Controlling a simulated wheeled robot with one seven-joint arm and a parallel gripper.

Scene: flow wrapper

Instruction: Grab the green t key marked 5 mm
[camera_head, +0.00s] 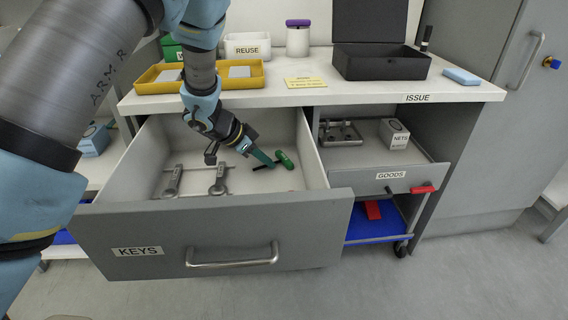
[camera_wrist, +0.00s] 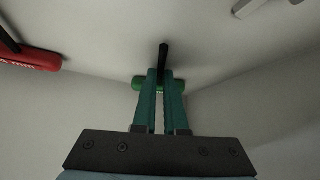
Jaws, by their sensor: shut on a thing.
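The green t key has a green handle and a dark shaft. In the head view its handle (camera_head: 285,159) is inside the open drawer labelled KEYS (camera_head: 225,222). In the wrist view the green handle (camera_wrist: 138,84) lies crosswise at my fingertips, and the dark shaft (camera_wrist: 163,54) points away beyond them. My gripper (camera_head: 267,159) reaches down into the drawer. Its teal fingers (camera_wrist: 160,76) are shut on the green t key, and they hide the middle of the handle. No size mark is readable on it.
Metal tools (camera_head: 218,182) lie in the drawer's left part. A red-handled thing (camera_wrist: 30,57) shows at left in the wrist view. The drawer's front wall and sides surround my gripper. The counter above holds a yellow tray (camera_head: 157,84) and a black box (camera_head: 385,68).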

